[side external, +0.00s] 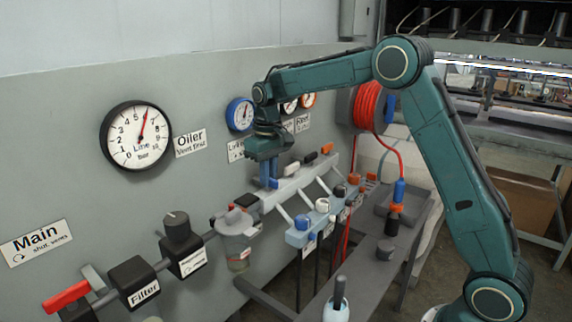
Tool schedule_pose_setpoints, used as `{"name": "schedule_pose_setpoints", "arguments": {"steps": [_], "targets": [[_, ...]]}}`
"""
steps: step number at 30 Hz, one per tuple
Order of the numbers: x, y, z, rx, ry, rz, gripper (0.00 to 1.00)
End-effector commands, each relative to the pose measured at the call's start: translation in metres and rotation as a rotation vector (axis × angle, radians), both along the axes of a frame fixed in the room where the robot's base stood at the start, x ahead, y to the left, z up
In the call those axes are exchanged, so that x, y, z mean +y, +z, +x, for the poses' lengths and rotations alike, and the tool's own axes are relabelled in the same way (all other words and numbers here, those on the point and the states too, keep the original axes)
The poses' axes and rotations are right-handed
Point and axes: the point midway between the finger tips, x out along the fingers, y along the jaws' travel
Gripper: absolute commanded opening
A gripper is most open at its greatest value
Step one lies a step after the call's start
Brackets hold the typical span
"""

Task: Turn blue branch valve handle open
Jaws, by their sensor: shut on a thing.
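The blue branch valve handle (273,184) sits at the left end of the pale grey manifold (293,185). My gripper (268,171) points down over it and is shut on it. The jaws partly hide the handle, so I cannot tell its exact angle. To its right along the manifold are a white handle (291,169), a black handle (310,158) and an orange handle (326,148).
A blue-grey block (300,238) with coloured knobs stands in front. A red main handle (66,296), filter (134,280) and bowl (238,240) line the pipe at left. A line gauge (136,135) and a blue-rimmed gauge (240,114) are on the wall.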

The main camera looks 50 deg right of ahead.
Motion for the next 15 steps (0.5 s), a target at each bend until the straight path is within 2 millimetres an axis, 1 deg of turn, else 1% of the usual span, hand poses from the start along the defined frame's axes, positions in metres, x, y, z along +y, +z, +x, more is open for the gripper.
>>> {"name": "schedule_pose_setpoints", "arguments": {"steps": [6,15], "targets": [[0.0001,0.0013,0.0002,-0.002,0.090,0.000,0.00],[0.0001,0.0014,0.0003,-0.003,0.120,0.000,0.00]]}}
